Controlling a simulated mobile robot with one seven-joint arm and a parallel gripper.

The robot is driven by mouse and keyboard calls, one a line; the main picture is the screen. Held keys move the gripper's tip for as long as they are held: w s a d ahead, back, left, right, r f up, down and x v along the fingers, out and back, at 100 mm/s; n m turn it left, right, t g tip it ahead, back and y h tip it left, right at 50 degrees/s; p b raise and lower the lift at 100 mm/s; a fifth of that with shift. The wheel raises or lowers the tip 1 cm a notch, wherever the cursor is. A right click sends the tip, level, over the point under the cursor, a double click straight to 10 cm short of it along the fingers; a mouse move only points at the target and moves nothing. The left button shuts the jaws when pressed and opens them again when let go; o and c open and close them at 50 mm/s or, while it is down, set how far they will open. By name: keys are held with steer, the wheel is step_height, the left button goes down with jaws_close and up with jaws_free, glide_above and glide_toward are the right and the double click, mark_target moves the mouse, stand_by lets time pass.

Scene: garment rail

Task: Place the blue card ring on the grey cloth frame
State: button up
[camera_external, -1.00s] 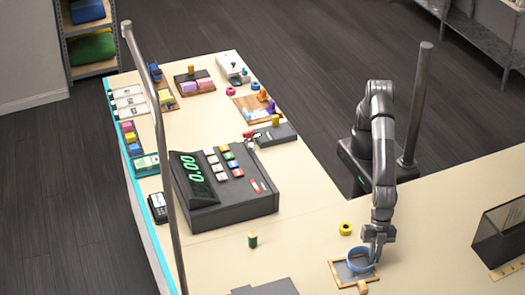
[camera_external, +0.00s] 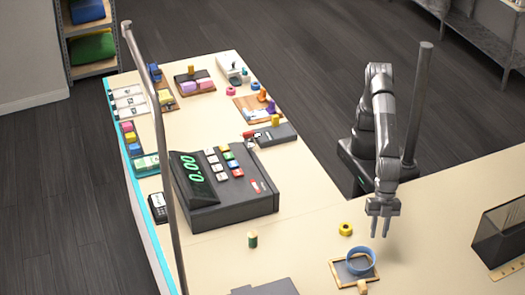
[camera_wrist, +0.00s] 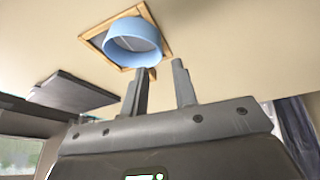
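The blue card ring (camera_external: 361,261) lies on the grey cloth frame (camera_external: 339,270), a grey panel with a wooden border, near the front of the counter. In the wrist view the blue ring (camera_wrist: 133,42) sits over the grey panel and the wooden border (camera_wrist: 94,44), apart from my fingers. In that view the ring reaches across part of the border. My gripper (camera_external: 384,232) is open and empty, raised above the counter to the right of and behind the ring. Its two fingers (camera_wrist: 160,78) show apart in the wrist view.
A yellow ring (camera_external: 346,229) lies behind the frame. A small green-and-wood peg (camera_external: 252,240) stands to the left. A cash register (camera_external: 222,187) is further left. A dark box (camera_external: 500,235) stands at the right. The counter between frame and box is clear.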

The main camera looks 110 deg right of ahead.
steer(key=shift+v, duration=1.45)
steer(key=w+d+r+m+t, duration=0.1)
steer(key=w+d+r+m, duration=0.15)
steer(key=d, duration=0.85)
steer(key=w+d+r+m+h, duration=0.1)
steer(key=w+d+r+m, duration=0.2)
steer(key=d, duration=0.8)
steer(key=w+d+r+m+t, duration=0.15)
steer(key=d+r, duration=0.25)
steer(key=d, duration=0.7)
steer(key=s+d+f+m+h, duration=0.1)
steer(key=s+d+f+m, duration=0.1)
steer(key=s+d, duration=0.3)
steer(key=s+d+f+m+h, duration=0.1)
steer(key=s+d+m, duration=0.2)
steer(key=d, duration=1.1)
steer(key=s+d+f+m, duration=0.2)
steer(key=s+d, duration=0.6)
steer(key=d, duration=0.2)
steer(key=shift+d+f+t+h, duration=0.2)
steer(key=shift+f+t+h, duration=0.1)
steer(key=shift+t+h, duration=0.1)
